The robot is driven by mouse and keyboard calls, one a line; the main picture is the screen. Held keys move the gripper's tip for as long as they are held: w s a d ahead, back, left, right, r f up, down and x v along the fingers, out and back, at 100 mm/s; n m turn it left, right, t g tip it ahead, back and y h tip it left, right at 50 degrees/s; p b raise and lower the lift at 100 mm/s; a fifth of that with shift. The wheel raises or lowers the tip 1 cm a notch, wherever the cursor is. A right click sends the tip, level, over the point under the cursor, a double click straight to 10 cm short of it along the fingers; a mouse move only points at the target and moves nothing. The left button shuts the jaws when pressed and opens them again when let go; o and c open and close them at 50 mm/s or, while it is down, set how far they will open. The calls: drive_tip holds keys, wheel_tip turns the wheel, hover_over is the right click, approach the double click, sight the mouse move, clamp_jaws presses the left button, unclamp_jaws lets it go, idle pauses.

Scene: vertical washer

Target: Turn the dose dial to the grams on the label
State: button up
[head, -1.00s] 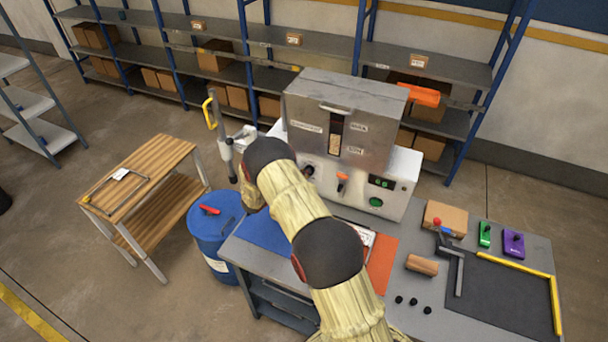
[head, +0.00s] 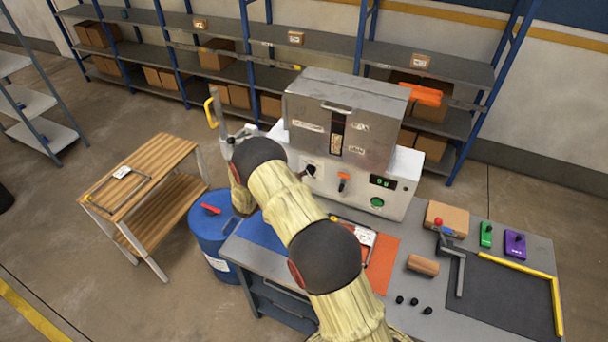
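The washer-like machine (head: 400,160) stands at the back of the workbench. A dark knob (head: 310,170), which looks like the dose dial, sits on the left of its white front; its pointer and scale are too small to read. A small display (head: 383,182) with green digits is at the right. A white sheet (head: 365,236), perhaps the label, lies partly behind my arm on the orange mat; its text is unreadable. My arm reaches up to the left of the machine front.
An orange lever (head: 343,181) and green button (head: 377,202) are on the machine front. A blue drum (head: 213,245) stands left of the bench, beside a wooden table (head: 140,180). A cardboard box (head: 446,217), wooden block (head: 423,265) and yellow bar (head: 515,265) lie at right.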

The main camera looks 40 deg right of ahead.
drive_tip(key=v, duration=0.7)
drive_tip(key=shift+a, duration=0.35)
